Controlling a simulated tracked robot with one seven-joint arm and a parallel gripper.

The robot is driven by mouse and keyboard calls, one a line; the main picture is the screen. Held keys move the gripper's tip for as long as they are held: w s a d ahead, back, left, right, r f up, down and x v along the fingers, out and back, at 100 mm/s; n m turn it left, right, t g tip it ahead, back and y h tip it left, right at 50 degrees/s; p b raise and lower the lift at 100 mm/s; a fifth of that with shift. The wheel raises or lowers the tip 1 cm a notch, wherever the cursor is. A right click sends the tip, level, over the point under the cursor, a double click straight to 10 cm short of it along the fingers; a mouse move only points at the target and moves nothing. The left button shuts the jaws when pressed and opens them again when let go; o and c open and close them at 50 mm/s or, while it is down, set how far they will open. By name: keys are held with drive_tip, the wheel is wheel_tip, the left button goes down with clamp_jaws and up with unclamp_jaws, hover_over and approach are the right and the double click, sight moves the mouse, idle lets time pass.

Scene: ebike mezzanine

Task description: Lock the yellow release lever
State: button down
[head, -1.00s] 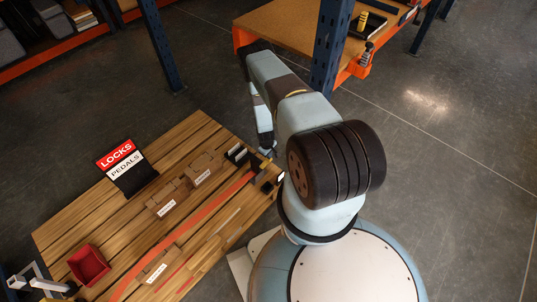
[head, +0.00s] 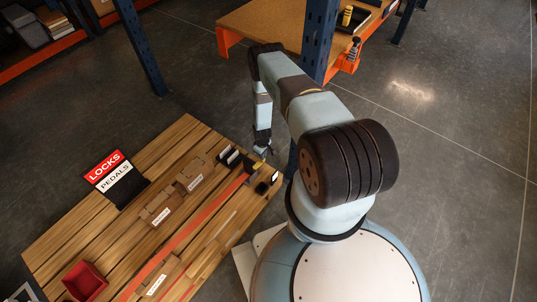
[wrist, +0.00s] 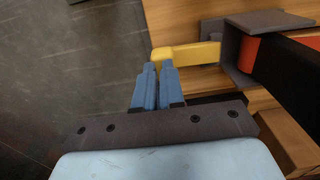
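The yellow release lever (wrist: 188,55) sticks out to the left from a grey bracket (wrist: 250,40) on the wooden bench in the wrist view. In the head view the lever (head: 258,164) is a tiny yellow spot at the bench's right corner. My gripper (wrist: 159,66) has its two blue fingers close together, with only a narrow gap and nothing visible between them. The fingertips are right at the near side of the lever's free end; I cannot tell whether they touch it. In the head view my gripper (head: 262,150) hangs down over that corner, small and partly unclear.
An orange strap or bar (head: 190,237) runs along the bench (head: 75,235). Cardboard boxes (head: 163,208), a LOCKS/PEDALS sign (head: 112,178) and a red bin (head: 84,282) stand on it. A dark blue rack post (head: 319,40) rises close behind my arm. Open floor lies left of the lever.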

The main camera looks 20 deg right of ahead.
drive_tip(key=shift+s+a+f, duration=0.1)
drive_tip(key=shift+s+f, duration=0.1)
drive_tip(key=shift+f, duration=0.1)
drive_tip(key=shift+a+r, duration=0.15)
drive_tip(key=shift+r, duration=1)
wheel_tip(320, 180, up, 13)
idle(0.4)
drive_tip(key=shift+s+f, duration=0.1)
